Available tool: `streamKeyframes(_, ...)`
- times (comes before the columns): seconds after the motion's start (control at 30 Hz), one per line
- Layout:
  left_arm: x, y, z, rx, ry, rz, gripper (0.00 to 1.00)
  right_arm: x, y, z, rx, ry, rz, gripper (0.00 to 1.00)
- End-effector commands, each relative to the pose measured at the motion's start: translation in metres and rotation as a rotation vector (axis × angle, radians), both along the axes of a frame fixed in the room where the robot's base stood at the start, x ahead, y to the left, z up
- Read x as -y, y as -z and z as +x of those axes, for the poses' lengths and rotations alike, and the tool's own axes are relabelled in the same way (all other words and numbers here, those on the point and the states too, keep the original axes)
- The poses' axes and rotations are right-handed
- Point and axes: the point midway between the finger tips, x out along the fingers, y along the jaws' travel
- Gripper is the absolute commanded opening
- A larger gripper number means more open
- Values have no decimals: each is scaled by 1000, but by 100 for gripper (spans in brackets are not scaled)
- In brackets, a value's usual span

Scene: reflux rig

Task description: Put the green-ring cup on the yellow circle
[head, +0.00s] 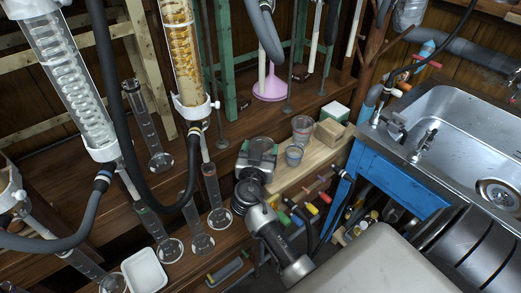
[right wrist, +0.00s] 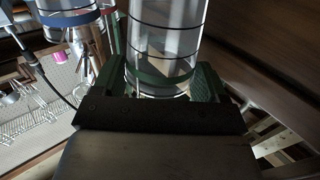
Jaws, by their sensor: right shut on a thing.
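The green-ring cup (right wrist: 165,45) is a clear cylinder with dark lines and a green band near its lower end in the right wrist view. My right gripper (right wrist: 165,85) is shut on it, with a green finger on each side of the band. In the head view my right gripper (head: 258,158) is over the near left end of a pale wooden board (head: 285,176). The cup is hard to make out there. I cannot make out the yellow circle in either view. My left gripper is not in view.
Several glass cylinders stand left of my gripper, near a hanging dark hose (head: 112,90) and an amber condenser (head: 180,50). A sink (head: 440,125) is at right.

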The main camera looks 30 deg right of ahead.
Motion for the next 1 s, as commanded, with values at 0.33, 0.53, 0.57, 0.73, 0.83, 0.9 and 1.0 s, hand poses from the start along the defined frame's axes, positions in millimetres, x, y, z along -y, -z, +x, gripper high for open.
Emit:
streamKeyframes(0.33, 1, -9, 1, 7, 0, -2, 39, 0, 1, 0, 1, 0, 1, 84)
streamKeyframes(0.53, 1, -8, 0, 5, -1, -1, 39, 0, 1, 0, 1, 0, 1, 84)
streamKeyframes(0.57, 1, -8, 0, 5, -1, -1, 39, 0, 1, 0, 1, 0, 1, 84)
streamKeyframes(0.73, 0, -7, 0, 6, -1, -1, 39, 0, -1, 0, 0, 0, 0, 84)
streamKeyframes(0.83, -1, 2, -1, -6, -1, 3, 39, -12, 2, -10, -1, -2, 4, 84)
streamKeyframes(0.9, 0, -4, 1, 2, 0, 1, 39, -22, 2, -22, -1, 0, 5, 84)
streamKeyframes(1.0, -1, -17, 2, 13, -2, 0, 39, -39, 3, -38, -2, -2, 5, 84)
